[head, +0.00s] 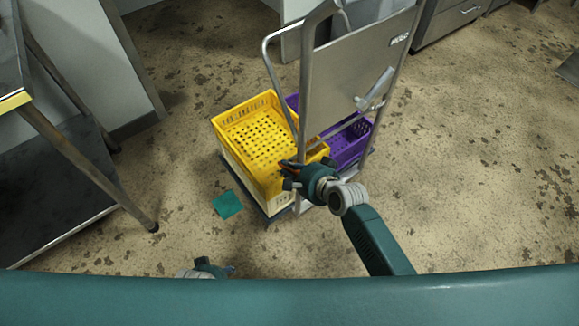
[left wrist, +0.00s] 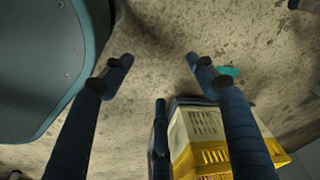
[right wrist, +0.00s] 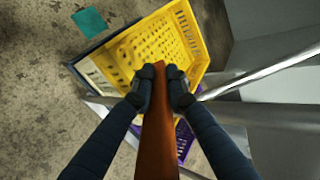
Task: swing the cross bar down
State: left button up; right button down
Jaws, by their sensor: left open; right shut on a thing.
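My right gripper (head: 292,172) is in front of the cart, beside the yellow crate. In the right wrist view my right gripper (right wrist: 160,85) is shut on a long, flat brown bar (right wrist: 158,135). This bar runs from the bottom of that view up over the yellow crate; I cannot tell whether it is the cross bar or what it joins. My left gripper (head: 228,270) shows low in the head view, partly hidden by my teal body. In the left wrist view my left gripper (left wrist: 160,68) is open and empty above the floor.
The cart's steel frame (head: 271,62) with a metal panel (head: 345,62) stands upright. It carries a yellow crate (head: 222,128) and a purple crate (head: 350,146). A teal sheet (head: 227,204) lies on the floor. A metal table (head: 60,215) stands at left.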

aim_at(277, 88)
pick_arm(q)
jog(key=shift+f, duration=0.1)
